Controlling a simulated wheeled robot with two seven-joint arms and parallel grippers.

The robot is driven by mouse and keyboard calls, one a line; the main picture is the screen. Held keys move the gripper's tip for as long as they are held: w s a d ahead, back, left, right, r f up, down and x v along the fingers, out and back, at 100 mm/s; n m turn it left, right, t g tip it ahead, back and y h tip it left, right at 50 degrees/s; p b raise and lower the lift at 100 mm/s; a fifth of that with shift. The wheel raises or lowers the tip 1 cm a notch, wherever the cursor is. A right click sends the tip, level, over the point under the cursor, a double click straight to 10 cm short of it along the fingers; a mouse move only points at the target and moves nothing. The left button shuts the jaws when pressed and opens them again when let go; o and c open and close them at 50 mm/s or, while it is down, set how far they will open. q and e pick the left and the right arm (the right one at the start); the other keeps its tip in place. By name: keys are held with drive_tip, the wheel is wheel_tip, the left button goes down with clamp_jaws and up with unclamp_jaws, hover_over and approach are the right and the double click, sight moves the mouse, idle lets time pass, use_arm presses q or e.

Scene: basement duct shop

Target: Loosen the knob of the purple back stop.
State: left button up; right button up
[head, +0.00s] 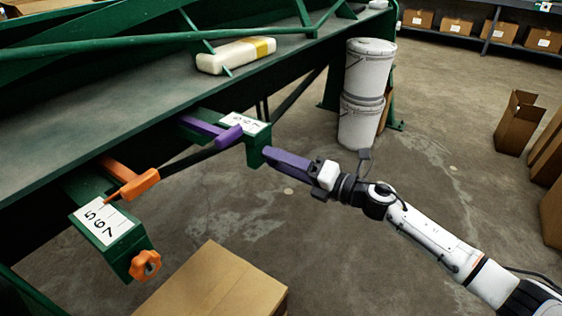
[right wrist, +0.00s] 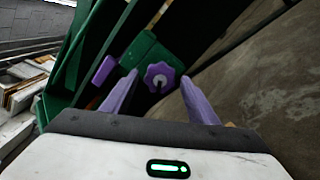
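The purple back stop (head: 208,130) sits on a green arm with a white number scale at the front of the long green machine. Its purple lobed knob (right wrist: 162,77) shows in the right wrist view on the end of the green block, with a grey centre. In the head view the knob is hidden behind my gripper. My right gripper (head: 272,156) has purple fingers, spread apart and empty. It points at the knob, which appears between the fingertips; I cannot tell whether they touch it. My left gripper is not in view.
An orange back stop (head: 132,186) with an orange knob (head: 145,265) is on the nearer green arm. A cardboard box (head: 215,285) stands below it. Stacked white buckets (head: 366,90) stand beyond my right gripper. A white jug (head: 235,54) lies on the machine.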

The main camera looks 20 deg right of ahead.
drive_tip(key=v, duration=1)
drive_tip(key=shift+s+d, duration=0.1)
idle(0.4)
drive_tip(key=s+a+f+m+g+h, duration=0.35)
drive_tip(key=s+a+f+m, duration=0.25)
drive_tip(key=s+f+m, duration=0.8)
drive_tip(key=s+a+f+m+g+h, duration=0.2)
drive_tip(key=s+a+f+m+h, duration=0.25)
drive_tip(key=s+f+m, duration=0.85)
use_arm(q)
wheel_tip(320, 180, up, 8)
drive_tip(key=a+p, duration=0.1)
drive_tip(key=p, duration=1.1)
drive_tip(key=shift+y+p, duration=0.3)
use_arm(e)
wheel_tip(320, 180, up, 12)
drive_tip(key=w+m, duration=0.1)
drive_tip(key=m, duration=0.1)
drive_tip(key=shift+w+d+f+m, duration=0.15)
drive_tip(key=shift+w+d+m, duration=0.05)
drive_tip(key=shift+w+m, duration=0.1)
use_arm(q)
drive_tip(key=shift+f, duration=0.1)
use_arm(e)
drive_tip(key=shift+f, duration=0.1)
